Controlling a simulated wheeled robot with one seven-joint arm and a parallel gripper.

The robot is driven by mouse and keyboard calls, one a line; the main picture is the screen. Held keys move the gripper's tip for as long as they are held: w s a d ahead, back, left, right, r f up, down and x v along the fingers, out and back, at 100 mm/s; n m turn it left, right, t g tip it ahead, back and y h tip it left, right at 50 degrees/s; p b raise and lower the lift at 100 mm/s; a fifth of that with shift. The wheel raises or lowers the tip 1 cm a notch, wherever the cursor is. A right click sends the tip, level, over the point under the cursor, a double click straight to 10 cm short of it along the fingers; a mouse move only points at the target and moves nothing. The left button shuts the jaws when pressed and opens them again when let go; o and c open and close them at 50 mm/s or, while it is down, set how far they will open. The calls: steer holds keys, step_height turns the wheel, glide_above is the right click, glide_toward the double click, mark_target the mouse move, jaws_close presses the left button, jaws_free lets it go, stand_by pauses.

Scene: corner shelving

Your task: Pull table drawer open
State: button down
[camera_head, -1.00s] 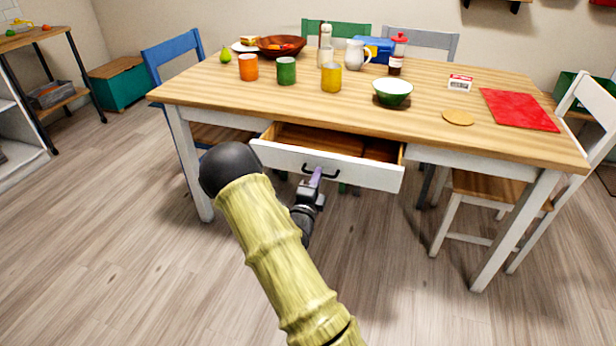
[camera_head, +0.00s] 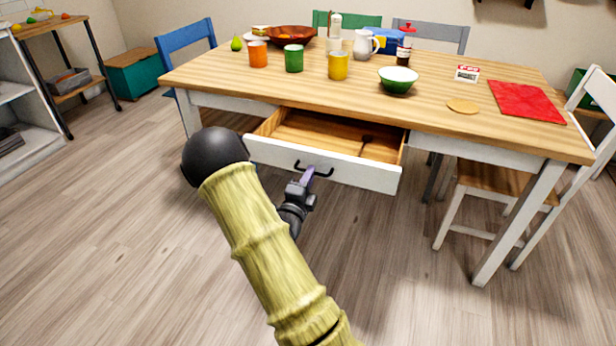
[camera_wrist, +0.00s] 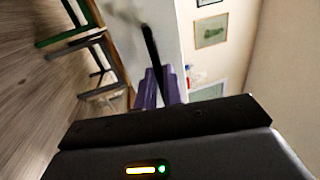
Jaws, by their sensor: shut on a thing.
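The table drawer (camera_head: 345,168) has a white front and a wooden inside, and stands well out from under the wooden table top (camera_head: 440,95). A dark utensil lies inside it toward the right. Its black bar handle (camera_head: 322,173) is on the middle of the front. My gripper (camera_head: 308,178), with purple fingers, is at the handle and shut on it. In the wrist view the purple fingers (camera_wrist: 158,88) close around the dark handle bar (camera_wrist: 152,50), with the white drawer front beyond. The fingers hide part of the handle.
Orange, green and yellow cups, a green bowl (camera_head: 397,80), a white pitcher and a red mat (camera_head: 526,102) are on the table. A white chair (camera_head: 500,190) stands at the right and a blue chair (camera_head: 184,45) at the left. The floor in front is clear.

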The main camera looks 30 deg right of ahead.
steer(key=c, duration=1.5)
jaws_free()
steer(key=shift+c, duration=0.2)
steer(key=p+v, duration=0.1)
steer(key=v, duration=1.6)
steer(key=shift+s, duration=0.25)
steer(key=shift+f, duration=0.15)
